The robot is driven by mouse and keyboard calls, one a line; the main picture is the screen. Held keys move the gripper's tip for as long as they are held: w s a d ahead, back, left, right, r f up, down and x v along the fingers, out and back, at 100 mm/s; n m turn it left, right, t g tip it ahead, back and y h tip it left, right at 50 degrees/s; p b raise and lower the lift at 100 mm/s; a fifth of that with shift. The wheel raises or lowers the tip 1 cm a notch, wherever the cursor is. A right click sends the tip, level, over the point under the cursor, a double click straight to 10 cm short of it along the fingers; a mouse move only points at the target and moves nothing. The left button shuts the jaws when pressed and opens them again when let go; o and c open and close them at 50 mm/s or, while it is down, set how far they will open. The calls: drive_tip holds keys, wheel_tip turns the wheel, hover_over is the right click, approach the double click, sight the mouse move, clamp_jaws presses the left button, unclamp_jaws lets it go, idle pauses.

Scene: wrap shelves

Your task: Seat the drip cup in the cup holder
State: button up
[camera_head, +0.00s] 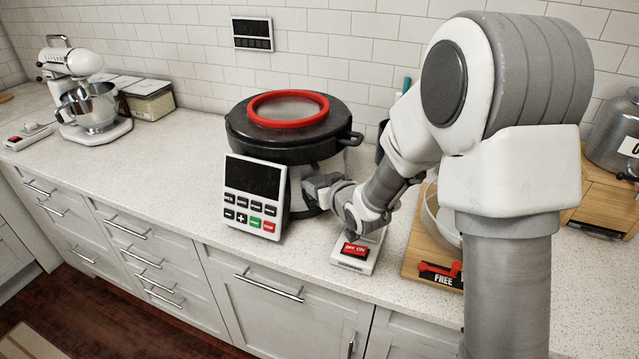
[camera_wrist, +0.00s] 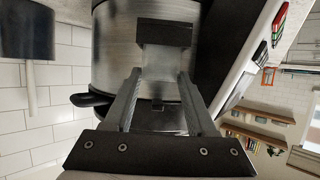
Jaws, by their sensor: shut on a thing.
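My gripper (camera_head: 318,190) is at the right side of a round machine (camera_head: 290,150) with a black top and red ring. In the wrist view my gripper (camera_wrist: 160,76) has its two fingers either side of a small pale grey piece, which I take to be the drip cup (camera_wrist: 163,62). A dark block (camera_wrist: 164,32) sits just beyond it, against the machine's silver body (camera_wrist: 115,65). I cannot tell whether this block is the cup holder or part of the cup, nor whether the cup is seated. In the head view my arm and the machine hide the cup.
A control panel (camera_head: 254,197) stands at the machine's front left. A red switch box (camera_head: 356,251) lies below my wrist. A wooden board (camera_head: 415,262) is on the right. A stand mixer (camera_head: 85,95) is far left.

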drive_tip(key=shift+f, duration=0.2)
drive_tip(key=o, duration=1.3)
drive_tip(key=shift+r, duration=0.1)
drive_tip(key=shift+r, duration=0.1)
